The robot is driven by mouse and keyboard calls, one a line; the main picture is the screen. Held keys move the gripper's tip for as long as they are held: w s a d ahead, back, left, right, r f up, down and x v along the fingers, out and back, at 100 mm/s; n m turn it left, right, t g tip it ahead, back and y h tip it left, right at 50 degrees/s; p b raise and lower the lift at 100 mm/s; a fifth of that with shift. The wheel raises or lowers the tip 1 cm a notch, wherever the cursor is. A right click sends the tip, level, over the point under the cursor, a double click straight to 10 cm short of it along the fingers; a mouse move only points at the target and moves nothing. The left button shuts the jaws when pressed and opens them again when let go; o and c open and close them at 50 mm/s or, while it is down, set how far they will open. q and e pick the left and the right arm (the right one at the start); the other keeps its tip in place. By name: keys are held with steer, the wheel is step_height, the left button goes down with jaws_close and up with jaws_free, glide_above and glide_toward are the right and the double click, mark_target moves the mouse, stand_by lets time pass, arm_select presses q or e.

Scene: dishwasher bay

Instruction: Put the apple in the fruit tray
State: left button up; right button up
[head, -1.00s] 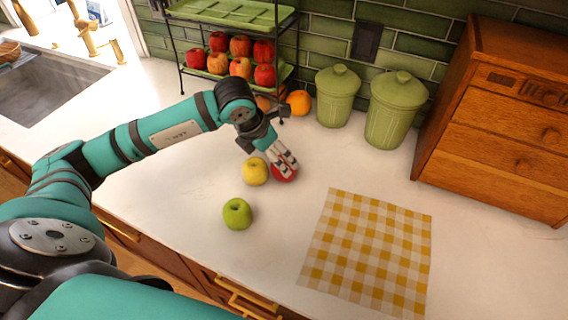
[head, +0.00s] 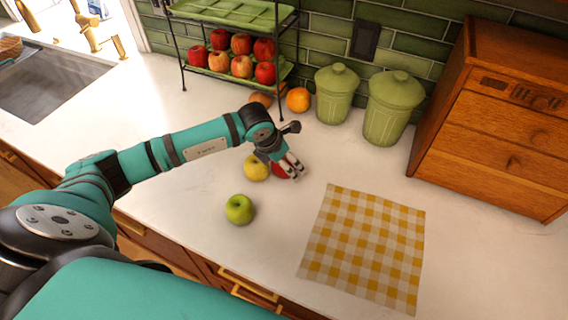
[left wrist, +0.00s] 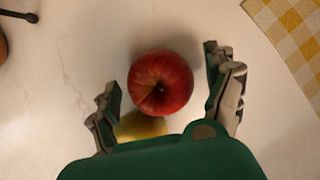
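A red apple (left wrist: 160,83) lies on the counter between the spread fingers of my left gripper (left wrist: 168,95) in the left wrist view. The fingers are open, with gaps on both sides of the apple. In the head view my left gripper (head: 289,168) partly hides this apple (head: 278,171). A yellow apple (head: 256,167) sits just left of it, and a green apple (head: 239,209) lies nearer the front. The fruit tray is a two-tier rack; its lower green tier (head: 284,71) holds several red apples, and its upper tier (head: 230,12) looks empty. My right gripper is out of view.
Two green canisters (head: 337,95) and a wooden drawer cabinet (head: 492,120) stand along the back right. An orange (head: 298,100) lies beside the rack. A yellow checked cloth (head: 365,250) covers the front right. A sink (head: 45,88) is at the left.

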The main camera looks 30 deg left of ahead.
mark_target(286, 159)
arm_select(q)
steer(key=c, duration=1.3)
steer(key=shift+o, duration=0.2)
steer(key=shift+w+r, duration=0.1)
steer(key=shift+r, duration=0.05)
steer(key=shift+r+b, duration=0.6)
steer(key=shift+s+d+r+b, duration=0.15)
steer(key=shift+s+r+b, duration=0.1)
steer(key=shift+r+b, duration=0.2)
steer(key=shift+s+d+r+b, duration=0.1)
steer(key=shift+s+r+b, duration=0.15)
steer(key=shift+r, duration=0.2)
steer(key=s+d+b, duration=0.1)
steer(key=s+d, duration=0.1)
steer(key=s, duration=0.2)
steer(key=s+d+r+b, duration=0.1)
steer(key=s+d+b, duration=0.1)
steer(key=s, duration=0.2)
steer(key=s+d+b, duration=0.1)
steer(key=s+d, duration=0.1)
steer(key=s, duration=0.2)
steer(key=shift+s+r+b, duration=0.1)
steer(key=shift+r+b, duration=0.15)
steer(key=shift+b, duration=0.15)
steer(key=shift+s+d+r, duration=0.1)
steer(key=shift+s+d, duration=0.2)
steer(key=shift+s, duration=0.35)
